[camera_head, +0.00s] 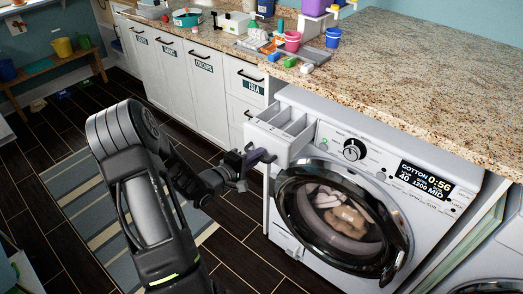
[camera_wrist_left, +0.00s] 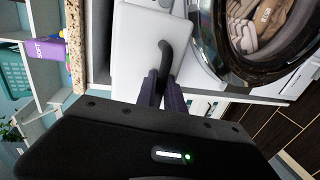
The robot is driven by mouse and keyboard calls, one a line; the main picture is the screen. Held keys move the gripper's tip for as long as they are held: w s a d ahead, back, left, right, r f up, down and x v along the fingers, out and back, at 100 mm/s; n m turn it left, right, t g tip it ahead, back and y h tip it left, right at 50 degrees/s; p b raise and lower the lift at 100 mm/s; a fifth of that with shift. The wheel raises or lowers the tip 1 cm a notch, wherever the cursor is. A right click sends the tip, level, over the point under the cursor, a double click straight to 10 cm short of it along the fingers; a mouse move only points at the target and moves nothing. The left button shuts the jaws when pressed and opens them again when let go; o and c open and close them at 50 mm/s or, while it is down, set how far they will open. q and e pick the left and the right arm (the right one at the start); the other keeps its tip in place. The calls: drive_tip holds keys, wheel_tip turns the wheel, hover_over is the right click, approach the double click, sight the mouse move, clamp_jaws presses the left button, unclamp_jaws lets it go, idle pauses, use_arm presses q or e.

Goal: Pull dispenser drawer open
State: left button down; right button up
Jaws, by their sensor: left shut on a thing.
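The washing machine's white dispenser drawer (camera_head: 288,128) stands pulled out from the machine's upper left, and its inner compartments show in the head view. In the left wrist view its white front panel (camera_wrist_left: 135,45) carries a dark curved handle (camera_wrist_left: 167,52). My left gripper (camera_head: 250,163) is at the drawer's front in the head view. In the left wrist view its dark purple fingers (camera_wrist_left: 160,88) are closed together at the handle's end, shut on it. The fingers hide part of the handle. My right gripper is not in view.
The washing machine (camera_head: 390,180) has its round glass door (camera_head: 340,215) shut just below the drawer. A granite counter (camera_head: 420,75) lies above. White cabinets (camera_head: 205,85) with dark handles stand to the left. The dark floor (camera_head: 235,240) in front is clear beside the striped rug (camera_head: 85,205).

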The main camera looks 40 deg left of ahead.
use_arm(q)
drive_tip(key=c, duration=1.7)
unclamp_jaws()
drive_tip(key=shift+c, duration=0.2)
drive_tip(key=b+v, duration=0.1)
drive_tip(key=v, duration=0.6)
drive_tip(key=shift+s, duration=0.45)
